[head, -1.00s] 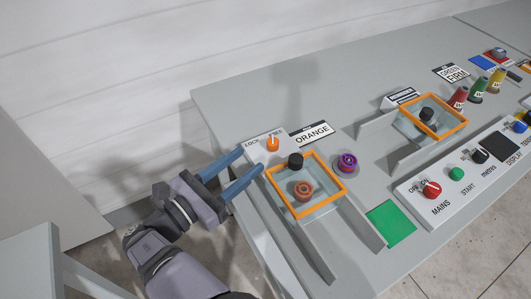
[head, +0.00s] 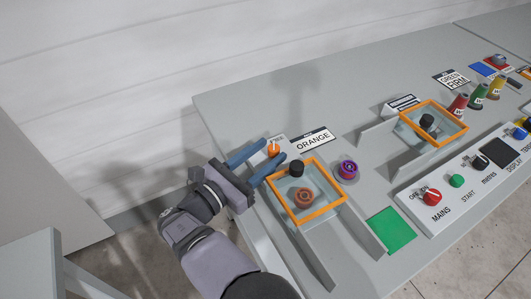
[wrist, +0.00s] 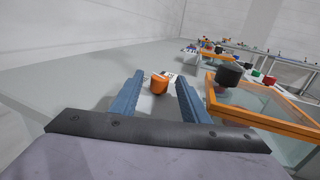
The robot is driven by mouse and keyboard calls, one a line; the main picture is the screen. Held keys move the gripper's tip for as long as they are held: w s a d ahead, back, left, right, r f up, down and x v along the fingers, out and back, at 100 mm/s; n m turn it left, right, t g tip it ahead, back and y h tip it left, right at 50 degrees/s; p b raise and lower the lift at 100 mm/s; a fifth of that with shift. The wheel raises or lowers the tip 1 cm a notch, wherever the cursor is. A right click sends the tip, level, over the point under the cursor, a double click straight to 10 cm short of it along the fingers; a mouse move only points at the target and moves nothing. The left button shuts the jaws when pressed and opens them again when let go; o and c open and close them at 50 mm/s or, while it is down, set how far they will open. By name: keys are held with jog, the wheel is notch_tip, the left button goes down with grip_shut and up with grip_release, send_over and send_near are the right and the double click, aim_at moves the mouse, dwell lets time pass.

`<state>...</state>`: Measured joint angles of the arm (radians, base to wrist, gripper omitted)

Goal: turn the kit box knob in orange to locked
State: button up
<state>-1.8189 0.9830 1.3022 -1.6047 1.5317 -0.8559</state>
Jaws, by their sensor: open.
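The orange kit box knob (head: 273,148) stands on a white plate next to the "ORANGE" label (head: 314,139). In the wrist view the knob (wrist: 159,82) sits between and just beyond the blue fingers. My gripper (head: 268,157) is open, with its two fingers around the knob's sides and a gap visible. The plate's lock lettering is mostly hidden behind the fingers. The orange-framed kit box (head: 325,214) with a clear lid is just right of my gripper; its black lid handle (head: 296,168) is close to the right finger.
A purple spool (head: 347,170) stands right of the box. A green pad (head: 391,230) lies nearer the front. A second orange-framed box (head: 466,129) and a control panel (head: 410,203) are further right. The table behind the knob is clear.

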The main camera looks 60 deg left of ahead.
jog(key=shift+c, duration=0.7)
grip_shut()
jog(key=shift+r+y, duration=0.1)
jog(key=shift+y, duration=0.2)
jog(key=shift+d+n+p, duration=0.1)
jog(key=shift+n+p, duration=0.2)
jog(key=shift+n+g+y, duration=0.4)
jog(key=shift+y, duration=0.4)
